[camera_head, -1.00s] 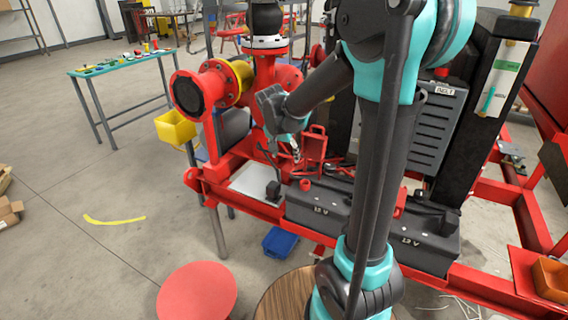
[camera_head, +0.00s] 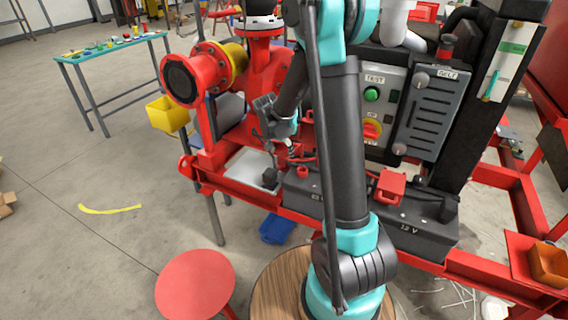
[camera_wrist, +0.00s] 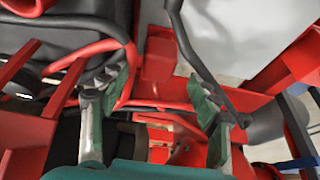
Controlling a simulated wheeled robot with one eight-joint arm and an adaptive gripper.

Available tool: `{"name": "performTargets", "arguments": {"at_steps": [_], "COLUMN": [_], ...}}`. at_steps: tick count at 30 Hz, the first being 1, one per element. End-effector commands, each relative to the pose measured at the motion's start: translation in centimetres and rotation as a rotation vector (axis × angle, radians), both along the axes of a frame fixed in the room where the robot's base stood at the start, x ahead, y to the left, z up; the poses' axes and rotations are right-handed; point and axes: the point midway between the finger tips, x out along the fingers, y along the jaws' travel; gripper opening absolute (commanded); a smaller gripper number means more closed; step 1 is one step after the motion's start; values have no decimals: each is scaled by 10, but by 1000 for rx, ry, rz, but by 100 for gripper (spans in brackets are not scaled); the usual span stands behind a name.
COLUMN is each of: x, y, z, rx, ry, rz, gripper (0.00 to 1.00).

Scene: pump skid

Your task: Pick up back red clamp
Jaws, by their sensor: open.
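My gripper (camera_head: 290,150) hangs above the back end of the batteries, pointing down. In the wrist view its two green-padded fingers (camera_wrist: 155,105) are spread wide with nothing gripped. A small red block (camera_wrist: 158,58) shows between and beyond the fingertips. Another red part (camera_wrist: 165,132) lies lower between the fingers. I cannot tell for sure which of these is the back red clamp. In the head view a small red piece (camera_head: 302,172) sits on the left battery, just below my gripper. A larger red clamp (camera_head: 390,187) is on the right battery.
A black clamp (camera_head: 270,178) stands by the white tray (camera_head: 248,165). A black cable (camera_wrist: 182,35) and a red cable (camera_wrist: 128,75) pass close to the fingers. The control panel (camera_head: 385,105) rises behind the batteries. A red round stool (camera_head: 195,283) stands in front.

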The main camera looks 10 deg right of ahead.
Motion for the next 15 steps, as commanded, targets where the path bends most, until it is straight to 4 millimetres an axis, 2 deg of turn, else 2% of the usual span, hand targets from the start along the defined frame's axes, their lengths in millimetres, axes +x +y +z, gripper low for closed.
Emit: {"name": "performTargets", "arguments": {"at_steps": [7, 15], "x": [4, 14], "y": [-4, -12], "z": [-13, -45], "rx": [0, -1], "ry": [0, 1], "rz": [0, 0], "gripper": [62, 62]}}
